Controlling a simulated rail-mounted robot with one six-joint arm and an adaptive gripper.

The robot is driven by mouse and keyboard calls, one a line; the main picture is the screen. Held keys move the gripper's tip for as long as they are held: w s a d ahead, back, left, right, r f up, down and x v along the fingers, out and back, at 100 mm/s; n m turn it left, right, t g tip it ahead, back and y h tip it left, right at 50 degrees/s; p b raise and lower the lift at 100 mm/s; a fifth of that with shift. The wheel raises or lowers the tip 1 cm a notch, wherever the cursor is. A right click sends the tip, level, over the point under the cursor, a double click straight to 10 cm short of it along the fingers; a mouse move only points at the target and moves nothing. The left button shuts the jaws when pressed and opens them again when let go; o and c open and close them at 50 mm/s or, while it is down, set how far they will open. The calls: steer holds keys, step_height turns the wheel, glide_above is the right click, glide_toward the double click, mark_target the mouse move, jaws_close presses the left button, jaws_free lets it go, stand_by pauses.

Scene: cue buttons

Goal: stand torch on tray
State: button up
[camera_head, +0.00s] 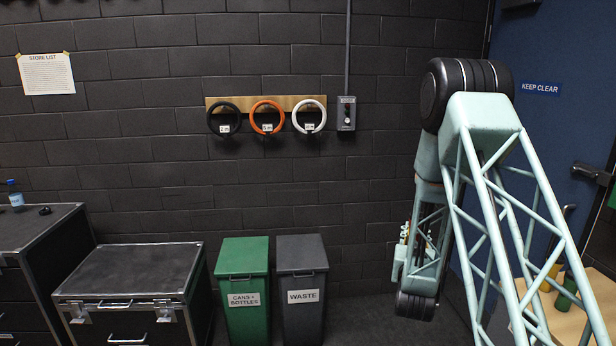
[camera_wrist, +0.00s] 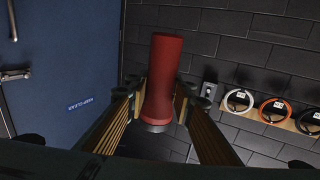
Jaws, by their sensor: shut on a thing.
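The torch (camera_wrist: 163,62) is a dark red cylinder with a flared end and a pale grey rim at the bottom of the picture in the wrist view. My gripper (camera_wrist: 160,93) is shut on it, with one finger on each side of its body. The torch is held in the air in front of the wall. I cannot identify the tray in either view.
A wooden surface (camera_head: 541,311) at the lower right bears a green object (camera_head: 567,291) and something yellow, partly hidden by my arm. A green bin (camera_head: 243,283), a grey bin (camera_head: 302,282) and black cases (camera_head: 130,272) stand along the wall. A blue door (camera_head: 548,130) is at right.

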steer(key=w+a+r+n+y, duration=0.1)
steer(key=a+n+y, duration=0.1)
steer(key=a, duration=0.5)
steer(key=w+a+r+n+t+y, duration=0.1)
steer(key=w+a+r+y, duration=0.1)
steer(key=a, duration=0.6)
steer(key=shift+n+y, duration=0.4)
steer(key=shift+y, duration=0.5)
